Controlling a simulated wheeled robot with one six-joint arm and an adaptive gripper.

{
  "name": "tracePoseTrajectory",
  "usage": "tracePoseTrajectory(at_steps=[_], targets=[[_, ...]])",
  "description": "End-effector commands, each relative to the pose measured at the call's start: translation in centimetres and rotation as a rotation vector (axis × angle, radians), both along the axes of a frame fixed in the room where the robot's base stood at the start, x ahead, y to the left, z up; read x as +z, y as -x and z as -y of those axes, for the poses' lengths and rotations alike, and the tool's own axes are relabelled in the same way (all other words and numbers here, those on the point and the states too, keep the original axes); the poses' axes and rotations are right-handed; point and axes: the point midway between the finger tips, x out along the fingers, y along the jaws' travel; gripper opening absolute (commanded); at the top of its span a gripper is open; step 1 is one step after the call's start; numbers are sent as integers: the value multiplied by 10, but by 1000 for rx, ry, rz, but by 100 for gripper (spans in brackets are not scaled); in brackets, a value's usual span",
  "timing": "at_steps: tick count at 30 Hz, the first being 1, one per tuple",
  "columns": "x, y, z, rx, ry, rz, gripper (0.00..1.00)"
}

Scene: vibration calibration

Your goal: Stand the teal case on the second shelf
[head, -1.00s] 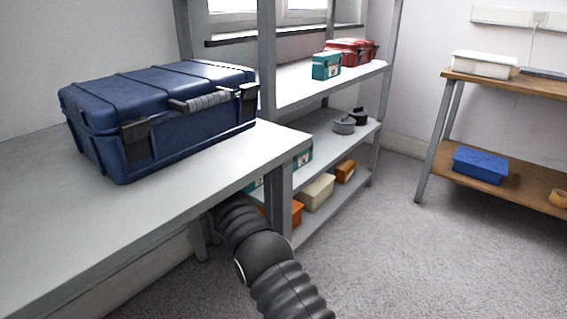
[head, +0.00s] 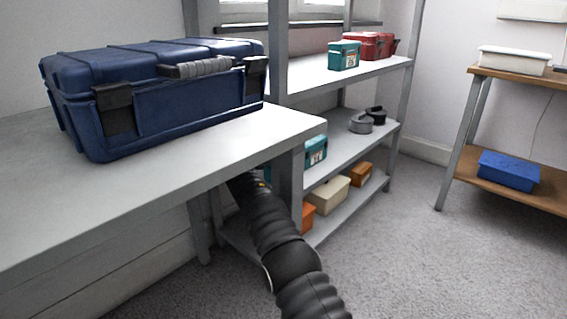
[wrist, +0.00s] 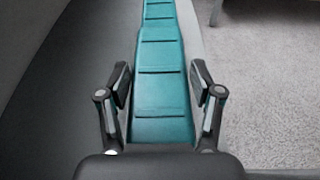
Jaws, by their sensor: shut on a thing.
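In the wrist view my gripper (wrist: 160,92) is shut on the teal case (wrist: 160,75), with a jaw on each side of its ribbed teal surface. The teal stretches away from me up to the top edge of the picture. In the head view my gripper and the held case are hidden under the grey bench. The second shelf (head: 345,140) is the grey middle board of the rack. A teal case (head: 317,150) shows there behind the bench leg; I cannot tell whether it is the held one. Another teal case (head: 344,55) stands on the upper shelf.
A blue case (head: 150,95) lies on the bench (head: 200,160). Red cases (head: 370,46) share the upper shelf. Grey and black round things (head: 361,122) stand on the second shelf's right part. Bins (head: 328,195) fill the bottom shelf. Carpet (head: 400,260) is clear at right.

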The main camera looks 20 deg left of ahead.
Motion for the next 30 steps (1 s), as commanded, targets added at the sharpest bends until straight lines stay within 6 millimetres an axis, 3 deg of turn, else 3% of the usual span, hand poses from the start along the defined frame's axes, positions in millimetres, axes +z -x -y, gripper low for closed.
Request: tracePoseTrajectory(at_steps=[2, 15, 16, 18, 30], targets=[[-9, 2, -3, 4, -1, 3, 8], [-9, 2, -4, 5, 0, 2, 8], [-11, 2, -4, 5, 0, 0, 73], [-11, 2, -4, 5, 0, 0, 90], [-9, 2, -3, 5, 0, 1, 90]])
